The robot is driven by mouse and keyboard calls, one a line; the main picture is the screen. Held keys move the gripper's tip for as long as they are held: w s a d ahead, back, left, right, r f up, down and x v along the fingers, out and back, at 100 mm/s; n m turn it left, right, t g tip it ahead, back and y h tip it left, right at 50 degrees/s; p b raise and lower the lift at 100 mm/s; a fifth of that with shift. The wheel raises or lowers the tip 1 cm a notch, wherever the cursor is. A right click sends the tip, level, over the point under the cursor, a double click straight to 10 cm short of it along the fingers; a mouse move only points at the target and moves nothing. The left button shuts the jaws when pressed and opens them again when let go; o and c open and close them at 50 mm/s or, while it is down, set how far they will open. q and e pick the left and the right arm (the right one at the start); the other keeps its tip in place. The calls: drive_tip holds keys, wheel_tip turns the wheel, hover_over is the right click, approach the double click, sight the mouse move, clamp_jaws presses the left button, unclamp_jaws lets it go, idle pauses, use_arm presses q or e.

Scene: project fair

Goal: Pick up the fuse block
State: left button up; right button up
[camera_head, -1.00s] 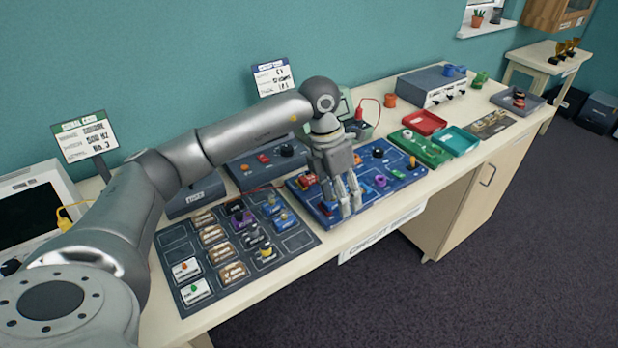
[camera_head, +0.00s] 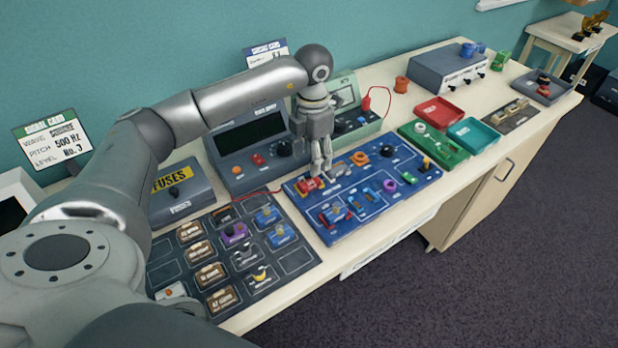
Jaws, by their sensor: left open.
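My left gripper (camera_head: 321,170) is open and points down over the top left part of the blue circuit board (camera_head: 345,235). Its fingertips are close to a red block (camera_head: 308,187) on that board, which may be the fuse block; I cannot tell whether they touch it. No label on the block can be read. A grey box (camera_head: 182,203) with a yellow "FUSES" sign stands behind the dark mat at left. My right gripper is not in view.
A dark mat (camera_head: 298,262) with several labelled parts lies left of the board. A green meter box (camera_head: 362,128) and a grey console (camera_head: 238,177) stand behind. Red (camera_head: 437,110) and teal (camera_head: 473,134) trays are at right.

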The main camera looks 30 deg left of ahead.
sight(311, 180)
use_arm(q)
drive_tip(key=shift+s+f, duration=0.2)
drive_tip(key=shift+f, duration=0.4)
wheel_tip(311, 180, down, 5)
drive_tip(key=shift+a+r+p, duration=0.1)
drive_tip(key=shift+r+p, duration=0.1)
drive_tip(key=shift+p, duration=1.05)
drive_tip(key=shift+f, duration=0.35)
drive_tip(key=shift+c, duration=0.3)
drive_tip(key=c, duration=1)
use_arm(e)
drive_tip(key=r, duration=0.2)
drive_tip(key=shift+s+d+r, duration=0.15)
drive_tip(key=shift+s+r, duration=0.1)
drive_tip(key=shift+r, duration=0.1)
use_arm(q)
drive_tip(key=shift+c, duration=0.2)
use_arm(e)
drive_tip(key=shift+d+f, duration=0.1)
